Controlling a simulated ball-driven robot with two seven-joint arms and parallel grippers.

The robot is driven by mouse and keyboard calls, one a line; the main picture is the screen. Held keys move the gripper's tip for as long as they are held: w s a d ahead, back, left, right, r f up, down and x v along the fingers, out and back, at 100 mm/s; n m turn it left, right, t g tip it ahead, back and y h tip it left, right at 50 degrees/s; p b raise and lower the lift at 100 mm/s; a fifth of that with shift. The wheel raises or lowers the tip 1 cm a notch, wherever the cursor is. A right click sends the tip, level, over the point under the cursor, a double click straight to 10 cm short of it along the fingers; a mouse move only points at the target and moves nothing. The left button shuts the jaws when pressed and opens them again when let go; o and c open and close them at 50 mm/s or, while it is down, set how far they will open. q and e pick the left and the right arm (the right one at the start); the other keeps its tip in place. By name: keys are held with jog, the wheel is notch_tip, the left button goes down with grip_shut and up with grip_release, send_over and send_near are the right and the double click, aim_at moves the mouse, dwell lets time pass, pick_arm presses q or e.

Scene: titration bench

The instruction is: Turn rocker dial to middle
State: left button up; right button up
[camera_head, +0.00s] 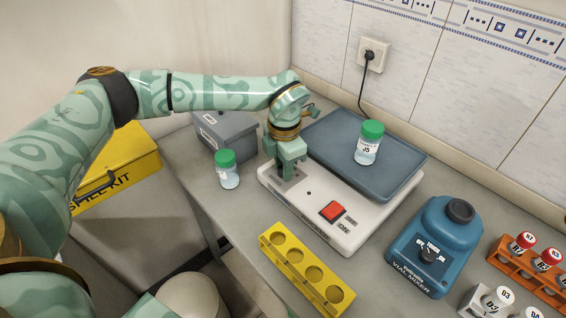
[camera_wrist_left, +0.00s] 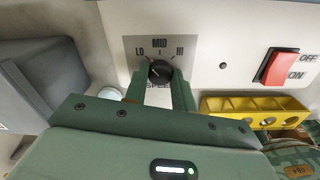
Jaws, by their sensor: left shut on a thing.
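The rocker (camera_head: 300,200) is a white box with a grey platform on top. Its black speed dial (camera_wrist_left: 160,71) sits on a grey label marked LO, MID and HI, with MID at the top centre. My left gripper (camera_wrist_left: 160,85) is shut on the dial, one green finger on each side of it. In the head view the left gripper (camera_head: 289,173) points down at the rocker's left front corner and hides the dial. I cannot tell surely where the dial's pointer stands. My right gripper is not in view.
A red ON/OFF switch (camera_head: 333,211) is on the rocker's front. A green-capped bottle (camera_head: 368,150) stands on the platform, another (camera_head: 227,172) left of the rocker. A yellow rack (camera_head: 306,268), blue vial mixer (camera_head: 436,245) and grey box (camera_head: 225,135) stand nearby.

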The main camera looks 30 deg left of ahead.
pick_arm(q)
jog(key=m+p, duration=0.3)
jog(key=m, duration=0.1)
jog(key=shift+r+p, duration=0.3)
jog(key=shift+p, duration=0.05)
jog(key=shift+f+m+p, duration=0.15)
jog(key=shift+m+p, duration=1.05)
jog(key=shift+m, duration=0.7)
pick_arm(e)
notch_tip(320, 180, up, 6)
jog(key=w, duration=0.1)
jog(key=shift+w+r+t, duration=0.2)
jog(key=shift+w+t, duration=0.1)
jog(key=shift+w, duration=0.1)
pick_arm(q)
jog(key=o, duration=1)
jog(key=shift+f, duration=0.1)
notch_tip(320, 180, up, 16)
jog(key=p, duration=0.2)
jog(key=shift+s+r+p, duration=0.2)
jog(key=shift+p, duration=0.15)
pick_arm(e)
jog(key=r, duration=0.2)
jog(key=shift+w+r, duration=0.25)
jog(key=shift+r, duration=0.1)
pick_arm(q)
jog(key=shift+d, duration=0.1)
